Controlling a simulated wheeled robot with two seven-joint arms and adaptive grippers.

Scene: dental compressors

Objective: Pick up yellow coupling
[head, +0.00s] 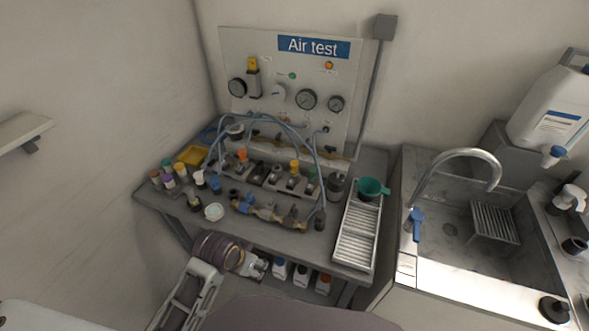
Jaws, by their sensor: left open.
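A small yellow coupling (180,169) stands in a group of small coloured pieces at the left end of the grey bench. A second yellow-orange piece (294,166) is on the dark block in the middle of the bench; I cannot tell if it is a coupling. My left gripper (262,268) is open, in front of the bench's front edge and low, well to the right of and nearer than the coloured group. Nothing shows between its fingers, which are small and partly hard to make out. My right gripper is not in view.
The grey bench (150,196) also bears a yellow tray (193,155), arching blue hoses, a white dish (214,211), a brass-and-blue manifold and a slatted metal tray (357,240). The gauge panel (240,45) stands behind. Bottles (300,275) sit below; a sink (450,230) is at right.

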